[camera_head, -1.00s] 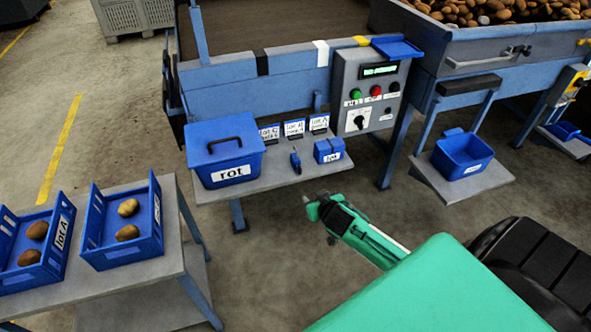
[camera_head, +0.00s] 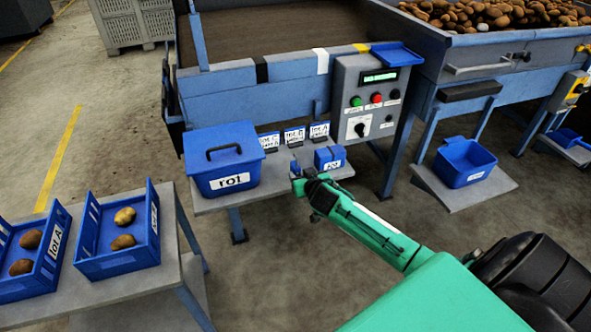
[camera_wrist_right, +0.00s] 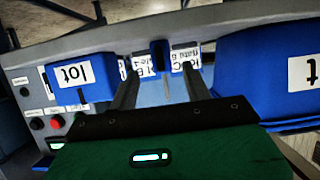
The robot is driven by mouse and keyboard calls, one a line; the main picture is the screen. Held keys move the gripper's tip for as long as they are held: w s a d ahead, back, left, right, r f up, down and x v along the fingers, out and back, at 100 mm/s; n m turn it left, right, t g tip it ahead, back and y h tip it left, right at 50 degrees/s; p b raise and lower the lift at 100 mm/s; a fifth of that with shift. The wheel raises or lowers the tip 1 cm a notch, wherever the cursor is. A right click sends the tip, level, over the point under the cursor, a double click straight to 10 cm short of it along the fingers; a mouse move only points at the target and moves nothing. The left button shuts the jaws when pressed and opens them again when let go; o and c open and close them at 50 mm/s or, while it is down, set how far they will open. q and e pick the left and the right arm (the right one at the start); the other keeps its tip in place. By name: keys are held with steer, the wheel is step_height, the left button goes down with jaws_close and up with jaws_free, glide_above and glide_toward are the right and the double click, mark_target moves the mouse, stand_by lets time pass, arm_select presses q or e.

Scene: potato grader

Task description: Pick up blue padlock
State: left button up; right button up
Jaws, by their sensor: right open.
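The blue padlock (camera_head: 295,167) is a small dark-blue piece on the grey shelf, left of the small blue lot box; my right gripper partly hides it in the head view. In the right wrist view the padlock (camera_wrist_right: 158,52) shows upside down, ahead and between the two fingers. My right gripper (camera_head: 302,183) is open, with its tips close to the padlock; it also shows in the right wrist view (camera_wrist_right: 160,72). Whether the fingers touch the padlock I cannot tell. My left gripper is not in view.
The blue rot bin (camera_head: 222,145) stands left of the padlock and the small blue lot box (camera_head: 323,162) right of it. Several lot cards (camera_head: 294,136) stand behind. The control panel (camera_head: 365,105) rises at the shelf's back right. Blue potato crates (camera_head: 150,250) are at the left.

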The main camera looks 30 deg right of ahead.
mark_target(298, 171)
steer(key=shift+x, duration=2.6)
steer(key=shift+a, duration=0.15)
steer(key=shift+c, duration=0.2)
steer(key=c, duration=1)
